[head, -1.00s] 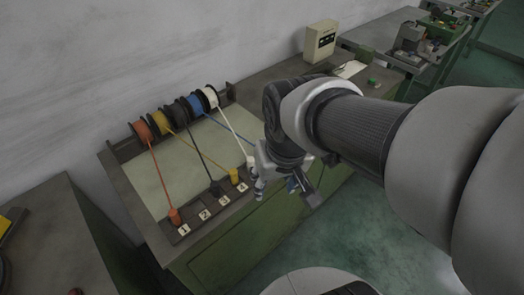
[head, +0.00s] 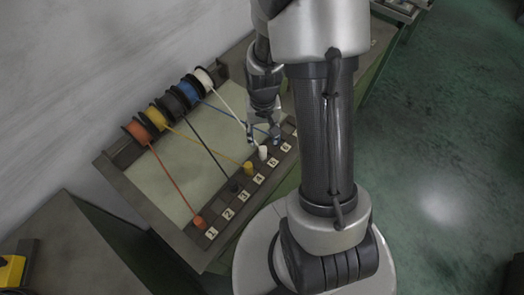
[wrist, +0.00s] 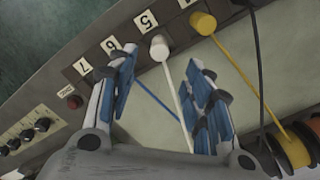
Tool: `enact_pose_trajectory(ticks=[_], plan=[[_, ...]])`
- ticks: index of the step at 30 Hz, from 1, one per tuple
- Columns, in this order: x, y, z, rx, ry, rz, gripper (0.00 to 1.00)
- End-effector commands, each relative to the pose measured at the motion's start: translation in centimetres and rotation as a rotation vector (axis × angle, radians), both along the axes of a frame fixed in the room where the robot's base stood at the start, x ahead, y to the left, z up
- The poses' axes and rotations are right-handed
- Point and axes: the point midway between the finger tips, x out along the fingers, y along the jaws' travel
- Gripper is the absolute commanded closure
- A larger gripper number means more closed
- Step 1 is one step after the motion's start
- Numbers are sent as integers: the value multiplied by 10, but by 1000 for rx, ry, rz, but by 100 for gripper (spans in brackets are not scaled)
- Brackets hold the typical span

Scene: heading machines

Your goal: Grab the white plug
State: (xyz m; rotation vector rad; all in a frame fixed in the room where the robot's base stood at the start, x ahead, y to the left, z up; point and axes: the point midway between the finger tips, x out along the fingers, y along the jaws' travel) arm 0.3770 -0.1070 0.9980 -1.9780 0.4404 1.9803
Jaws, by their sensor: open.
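The white plug (head: 263,152) stands in the dark socket strip beside label 5, with its white cord running back to the white reel (head: 204,78). In the wrist view the plug (wrist: 159,47) shows between and just beyond my two blue-padded fingertips. My gripper (head: 263,138) is open and empty, pointing down close to the white plug, its fingers apart on either side of the cord. In the wrist view my gripper (wrist: 160,75) has no visible contact with the plug. The blue plug is hidden behind my finger.
The yellow plug (head: 248,168) stands right beside the white one. A dark plug (head: 233,186) and the orange plug (head: 199,222) are farther along the strip. A red button (wrist: 74,101) and knobs (wrist: 27,133) are at the panel's end. Taut coloured cords cross the pale panel.

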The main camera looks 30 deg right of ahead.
Motion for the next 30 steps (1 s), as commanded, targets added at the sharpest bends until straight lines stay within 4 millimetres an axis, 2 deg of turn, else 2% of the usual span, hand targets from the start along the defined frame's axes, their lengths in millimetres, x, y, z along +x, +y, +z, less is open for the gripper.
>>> enact_pose_trajectory(ticks=[1,6,14,24,30], plan=[[-1,1,-15,1,5,0,54],[-1,0,-41,1,3,1,54],[0,0,-55,0,0,1,54],[-2,-1,-101,0,2,1,54],[-1,-1,-102,-2,-1,1,54]])
